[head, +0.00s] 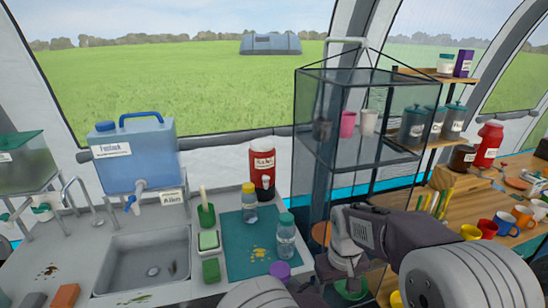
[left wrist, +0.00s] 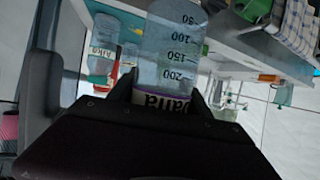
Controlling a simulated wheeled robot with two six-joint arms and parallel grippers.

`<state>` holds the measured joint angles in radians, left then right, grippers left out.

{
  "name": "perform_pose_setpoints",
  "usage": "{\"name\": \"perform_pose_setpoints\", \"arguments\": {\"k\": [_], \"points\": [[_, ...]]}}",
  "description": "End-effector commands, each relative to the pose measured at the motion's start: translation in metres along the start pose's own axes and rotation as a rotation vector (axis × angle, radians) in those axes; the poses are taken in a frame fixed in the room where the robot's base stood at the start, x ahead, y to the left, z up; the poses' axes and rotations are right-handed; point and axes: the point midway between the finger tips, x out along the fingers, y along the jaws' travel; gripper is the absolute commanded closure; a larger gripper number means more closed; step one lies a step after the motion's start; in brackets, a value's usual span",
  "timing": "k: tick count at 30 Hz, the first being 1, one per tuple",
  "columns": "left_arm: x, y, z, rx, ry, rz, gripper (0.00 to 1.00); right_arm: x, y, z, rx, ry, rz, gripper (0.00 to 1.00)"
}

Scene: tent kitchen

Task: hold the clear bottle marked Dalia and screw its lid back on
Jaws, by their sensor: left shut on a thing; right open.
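My left gripper (left wrist: 165,95) is shut around a clear bottle (left wrist: 172,40) with a volume scale and a purple-edged label reading Dalia upside down in the left wrist view. The bottle's upper end in that view is cut off by the frame edge. A purple round thing (head: 280,271) shows at the counter's front edge in the head view; I cannot tell whether it is a loose lid or sits on the bottle. My right gripper (head: 340,268) is open, to the right of the purple thing and by the counter's front right corner.
A teal-lidded bottle (head: 286,238) and a yellow-lidded bottle (head: 249,203) stand on a teal mat (head: 236,262). A sink (head: 150,266) lies left. Mugs (head: 505,222) stand on the wooden table.

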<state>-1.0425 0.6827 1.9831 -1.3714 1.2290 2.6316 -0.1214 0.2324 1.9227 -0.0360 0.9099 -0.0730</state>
Motion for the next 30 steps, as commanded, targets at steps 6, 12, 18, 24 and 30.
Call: {"name": "perform_pose_setpoints", "arguments": {"k": [6, 12, 18, 24, 30], "points": [[0.0, 0.0, 0.0, 0.0, 0.0, 0.0, 1.0, 0.025, 0.01, 0.036, 0.076, 0.007, 0.002, 0.31], [0.0, 0.0, 0.0, 0.0, 0.0, 0.0, 1.0, 0.045, 0.015, 0.07, 0.143, 0.017, 0.003, 0.31], [0.0, 0.0, 0.0, 0.0, 0.0, 0.0, 1.0, 0.057, 0.015, 0.099, 0.203, 0.025, 0.001, 0.31], [0.0, 0.0, 0.0, -0.002, 0.0, 0.0, 1.0, 0.062, 0.013, 0.113, 0.231, 0.027, -0.001, 0.31], [0.0, 0.001, -0.001, -0.004, 0.0, 0.001, 1.0, 0.063, 0.012, 0.116, 0.232, 0.023, -0.002, 0.31]]}}
